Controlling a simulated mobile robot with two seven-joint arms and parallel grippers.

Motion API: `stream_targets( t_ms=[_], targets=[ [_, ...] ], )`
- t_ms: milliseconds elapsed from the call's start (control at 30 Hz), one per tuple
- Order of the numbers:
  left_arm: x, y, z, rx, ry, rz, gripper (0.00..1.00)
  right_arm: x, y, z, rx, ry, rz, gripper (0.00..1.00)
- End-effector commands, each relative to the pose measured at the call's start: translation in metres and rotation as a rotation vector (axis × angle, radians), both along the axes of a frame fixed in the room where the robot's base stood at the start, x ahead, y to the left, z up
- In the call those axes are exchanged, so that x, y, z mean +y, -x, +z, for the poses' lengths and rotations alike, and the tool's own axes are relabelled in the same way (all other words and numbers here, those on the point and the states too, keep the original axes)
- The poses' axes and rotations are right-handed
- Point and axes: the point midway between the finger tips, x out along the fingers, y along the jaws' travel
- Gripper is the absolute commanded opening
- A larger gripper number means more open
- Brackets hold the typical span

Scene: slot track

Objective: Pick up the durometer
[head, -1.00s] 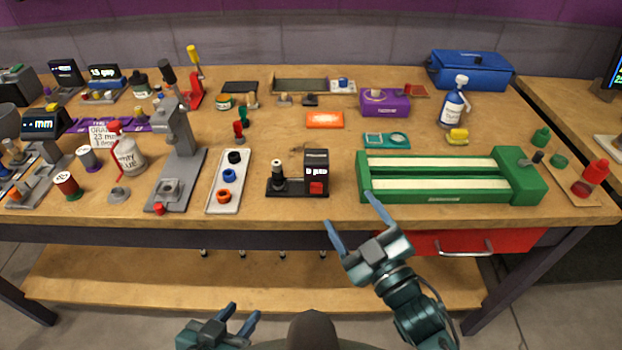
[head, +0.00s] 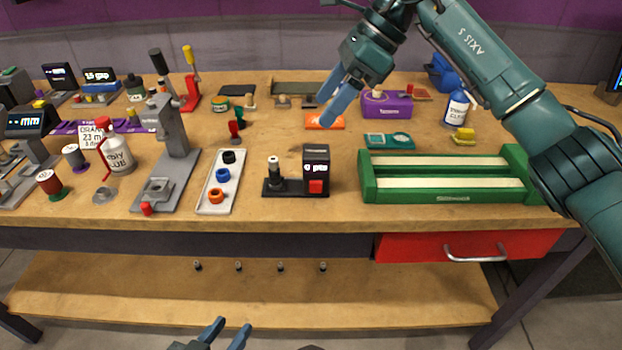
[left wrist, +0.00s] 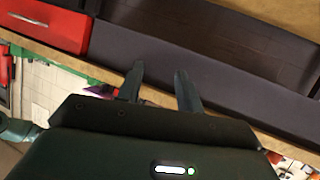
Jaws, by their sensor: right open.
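A small black bench unit (head: 316,170) with a lit screen reading "pts" and a red button stands near the table's front edge. On its base, to the left, a short black cylinder with a pale top, which looks like the durometer (head: 274,175), stands upright. My right gripper (head: 327,108) is open and empty, high above the bench behind the unit and slightly right of it, touching nothing I can see. My left gripper (head: 225,335) is low in front of the bench, open and empty; its spread fingers also show in the left wrist view (left wrist: 158,82).
A white tray with coloured rings (head: 210,203) lies left of the unit, then a grey press (head: 175,140). A green fixture (head: 370,189) stands to the right. An orange block (head: 314,126) lies behind. Bare wood surrounds the unit.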

Motion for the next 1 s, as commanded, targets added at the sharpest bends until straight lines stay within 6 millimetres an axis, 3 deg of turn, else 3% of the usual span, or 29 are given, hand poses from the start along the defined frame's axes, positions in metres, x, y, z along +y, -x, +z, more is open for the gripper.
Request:
stream_targets(
  t_ms=[100, 233, 600, 867, 1000],
  targets=[
    [0.002, 0.002, -0.002, -0.003, 0.004, 0.004, 0.36, -0.027, -0.01, 0.019, -0.065, 0.138, -0.013, 0.71],
    [0.002, 0.002, -0.002, -0.004, 0.005, 0.005, 0.36, -0.037, -0.013, 0.022, -0.081, 0.193, -0.019, 0.71],
    [0.002, 0.002, 0.0, -0.022, 0.004, 0.005, 0.36, -0.012, -0.012, -0.036, -0.08, 0.193, -0.017, 0.71],
    [0.002, 0.002, 0.003, -0.028, 0.006, 0.006, 0.36, -0.005, -0.013, -0.054, -0.08, 0.192, -0.017, 0.71],
    [0.002, 0.002, 0.003, -0.027, 0.006, 0.007, 0.36, 0.003, -0.015, -0.075, -0.078, 0.19, -0.018, 0.71]
  ],
)
